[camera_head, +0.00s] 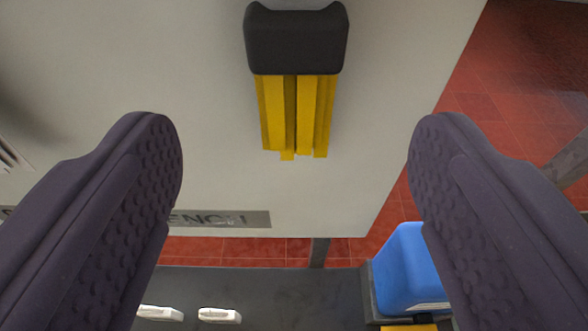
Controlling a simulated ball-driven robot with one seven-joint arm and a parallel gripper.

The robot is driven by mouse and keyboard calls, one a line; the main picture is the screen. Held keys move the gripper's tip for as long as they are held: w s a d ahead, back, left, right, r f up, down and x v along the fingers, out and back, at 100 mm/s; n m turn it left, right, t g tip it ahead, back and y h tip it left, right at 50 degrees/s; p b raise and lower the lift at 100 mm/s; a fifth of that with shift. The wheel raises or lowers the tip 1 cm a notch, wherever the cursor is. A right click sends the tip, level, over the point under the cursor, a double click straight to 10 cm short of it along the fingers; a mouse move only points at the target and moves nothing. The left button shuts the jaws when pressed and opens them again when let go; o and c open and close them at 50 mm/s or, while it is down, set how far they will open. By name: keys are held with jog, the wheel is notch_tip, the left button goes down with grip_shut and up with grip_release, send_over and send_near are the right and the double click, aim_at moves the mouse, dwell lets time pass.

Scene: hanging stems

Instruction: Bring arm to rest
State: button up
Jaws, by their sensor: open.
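My gripper (295,150) is open, its two dark, textured fingers wide apart at the left and right of the picture. Nothing is between the fingertips. Beyond the gap, a black holder (296,40) with yellow strips (297,115) hanging from it sits against a pale panel (210,110). The strips appear clear of both fingers. The rest of my arm is out of view.
A grey label (220,218) with partly hidden lettering is on the panel's lower part. Below are a dark surface (270,290) with white pieces (219,315) and a blue container (405,270), partly behind the right finger. Red tiled floor (470,100) shows at the right.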

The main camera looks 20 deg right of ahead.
jog(key=s+a+r+n+t+y+b, duration=0.25)
jog(key=s+r+y+b, duration=0.35)
jog(key=r+b, duration=0.8)
jog(key=s+d+r+b, duration=0.2)
jog(key=s+b, duration=0.3)
jog(key=s, duration=0.4)
jog(key=s+d+r+n+g+h+b, duration=0.1)
jog(key=s+d+r+b, duration=0.1)
jog(key=s+b, duration=0.4)
jog(key=s+r, duration=0.1)
jog(key=s, duration=0.2)
jog(key=shift+r, duration=0.35)
